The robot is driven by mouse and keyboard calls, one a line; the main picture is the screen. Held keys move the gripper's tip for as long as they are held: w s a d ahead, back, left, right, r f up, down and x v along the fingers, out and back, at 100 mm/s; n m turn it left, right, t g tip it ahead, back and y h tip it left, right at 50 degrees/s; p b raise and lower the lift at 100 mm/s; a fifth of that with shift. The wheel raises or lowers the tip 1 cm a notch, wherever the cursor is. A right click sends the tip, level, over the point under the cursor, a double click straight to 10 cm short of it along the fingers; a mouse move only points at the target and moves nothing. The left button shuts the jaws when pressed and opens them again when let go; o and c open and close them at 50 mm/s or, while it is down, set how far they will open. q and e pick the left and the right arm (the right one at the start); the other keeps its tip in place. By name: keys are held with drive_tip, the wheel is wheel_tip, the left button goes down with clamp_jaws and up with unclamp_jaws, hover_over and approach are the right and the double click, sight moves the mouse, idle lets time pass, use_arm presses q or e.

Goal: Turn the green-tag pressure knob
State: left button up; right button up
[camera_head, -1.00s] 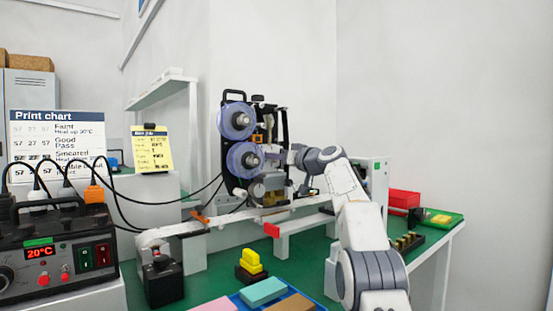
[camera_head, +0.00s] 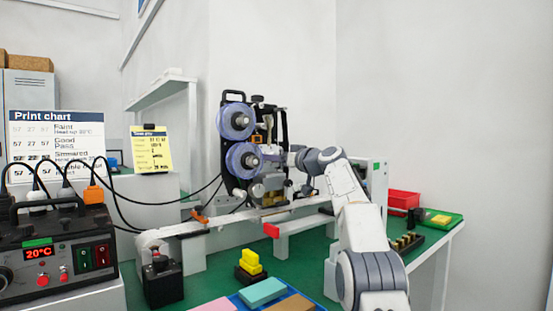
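The coder machine (camera_head: 268,150) stands at the middle of the bench, with two purple-rimmed reels and a black frame. My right arm comes in from the right. Its gripper (camera_head: 292,158) is at the right side of the machine, at about the height of the lower reel. Its fingertips are too small and covered to show whether they are open or touch anything. I cannot make out a green-tagged knob on the machine; it may be hidden by my arm. A green tag (camera_head: 37,242) shows on the control box (camera_head: 60,258) at the left, which reads 20°C. My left gripper is not in view.
A white rail (camera_head: 185,230) runs in front of the machine, with a red-ended bench piece (camera_head: 271,230). A yellow block (camera_head: 251,262) and a blue tray (camera_head: 240,301) are in front. A red bin (camera_head: 404,199) and green tray (camera_head: 437,217) stand right. Black cables cross at the left.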

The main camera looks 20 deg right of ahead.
drive_tip(key=b+v, duration=0.8)
drive_tip(key=v, duration=0.2)
drive_tip(key=shift+s, duration=0.25)
idle(0.3)
